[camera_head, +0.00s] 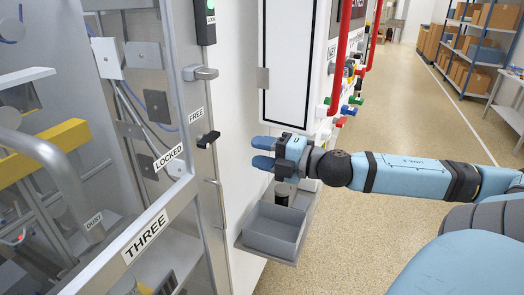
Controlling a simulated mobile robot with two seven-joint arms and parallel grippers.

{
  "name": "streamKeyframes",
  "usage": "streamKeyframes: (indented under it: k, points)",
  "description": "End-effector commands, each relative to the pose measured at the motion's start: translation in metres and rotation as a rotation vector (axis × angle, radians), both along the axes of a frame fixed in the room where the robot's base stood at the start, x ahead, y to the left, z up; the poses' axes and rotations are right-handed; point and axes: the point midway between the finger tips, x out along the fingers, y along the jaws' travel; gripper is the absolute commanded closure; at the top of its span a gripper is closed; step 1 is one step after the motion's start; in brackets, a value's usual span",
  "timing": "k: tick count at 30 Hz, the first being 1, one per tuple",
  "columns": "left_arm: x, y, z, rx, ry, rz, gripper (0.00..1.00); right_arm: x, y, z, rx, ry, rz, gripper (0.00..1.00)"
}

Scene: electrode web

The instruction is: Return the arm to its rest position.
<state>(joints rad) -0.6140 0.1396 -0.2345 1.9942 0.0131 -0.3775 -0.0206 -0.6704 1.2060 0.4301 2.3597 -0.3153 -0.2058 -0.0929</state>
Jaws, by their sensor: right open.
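My right gripper (264,153) is at the middle of the view, on the end of my blue right arm (415,175), which reaches in from the right. Its two blue fingertips point left and stand apart, with nothing between them. It is in front of the white machine panel and above a grey bin. My left gripper does not show.
The grey bin (272,246) sits on a ledge below the gripper. Red pipes (341,55) rise behind.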

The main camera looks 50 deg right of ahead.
Motion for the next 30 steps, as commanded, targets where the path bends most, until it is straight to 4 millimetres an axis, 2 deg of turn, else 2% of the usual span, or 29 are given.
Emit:
streamKeyframes:
  k: [16, 20, 23, 26, 27, 30]
  points:
    - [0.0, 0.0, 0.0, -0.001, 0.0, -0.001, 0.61, 0.0, 0.0, 0.0, 0.0, 0.0, 0.0, 0.58]
    - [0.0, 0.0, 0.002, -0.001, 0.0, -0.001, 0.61, -0.001, -0.007, -0.012, 0.036, 0.026, -0.028, 0.58]
    - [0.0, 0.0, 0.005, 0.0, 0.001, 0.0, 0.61, -0.006, -0.024, -0.042, 0.128, 0.089, -0.098, 0.58]
    - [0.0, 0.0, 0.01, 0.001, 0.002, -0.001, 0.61, -0.017, -0.039, -0.093, 0.272, 0.189, -0.194, 0.58]
    - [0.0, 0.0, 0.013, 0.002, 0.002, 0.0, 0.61, -0.024, -0.042, -0.117, 0.339, 0.234, -0.234, 0.58]
    - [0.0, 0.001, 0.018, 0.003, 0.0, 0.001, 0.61, -0.043, -0.037, -0.177, 0.505, 0.35, -0.325, 0.58]
